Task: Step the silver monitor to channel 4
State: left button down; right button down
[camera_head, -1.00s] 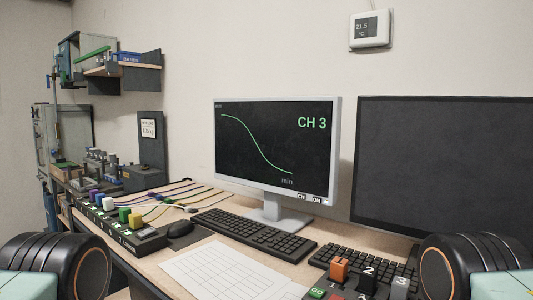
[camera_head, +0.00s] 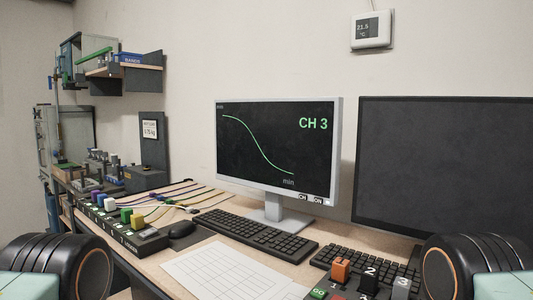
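The silver monitor (camera_head: 336,150) stands on the desk in the middle of the head view. Its screen shows a falling green curve and the text "CH 3" (camera_head: 313,124). Small labels "CH" (camera_head: 303,197) and "ON" (camera_head: 318,200) sit on its lower right bezel. Parts of my two arms show at the lower left and lower right corners, well in front of the monitor. Neither gripper's fingers show.
A dark monitor (camera_head: 445,170) stands at right. A keyboard (camera_head: 255,235) and a mouse (camera_head: 182,229) lie before the silver monitor. A button box (camera_head: 135,238) with coloured plugs is at left; numbered blocks (camera_head: 370,278) are at front right. A paper sheet (camera_head: 220,272) lies at the front.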

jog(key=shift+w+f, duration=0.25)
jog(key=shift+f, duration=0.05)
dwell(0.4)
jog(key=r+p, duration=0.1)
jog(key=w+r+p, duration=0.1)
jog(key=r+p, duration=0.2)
jog(key=p, duration=0.1)
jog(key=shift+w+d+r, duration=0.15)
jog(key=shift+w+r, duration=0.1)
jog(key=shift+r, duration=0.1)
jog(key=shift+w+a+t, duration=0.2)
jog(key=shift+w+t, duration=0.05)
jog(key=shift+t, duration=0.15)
